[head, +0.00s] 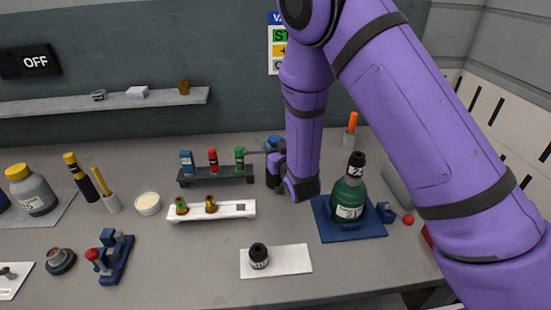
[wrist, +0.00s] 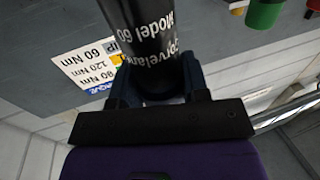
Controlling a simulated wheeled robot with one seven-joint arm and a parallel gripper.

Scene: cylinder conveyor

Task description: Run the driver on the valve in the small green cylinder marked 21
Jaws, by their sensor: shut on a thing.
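My gripper (head: 273,148) is shut on a black driver (wrist: 150,35), whose side reads "Model 60" in the wrist view. The blue fingers lie on both sides of its body. In the head view the driver is mostly hidden by my arm, close to the right end of a dark rack (head: 217,177). The green cylinder (head: 348,200) stands upright on a blue mat to the right, with a black valve (head: 357,162) on top.
The dark rack holds blue, red (head: 213,159) and green (head: 239,157) pieces. A white tray (head: 228,212) with small brass parts lies before it. A black piece (head: 258,255) stands on a white pad. A cup with an orange-handled tool (head: 352,124) is behind the cylinder.

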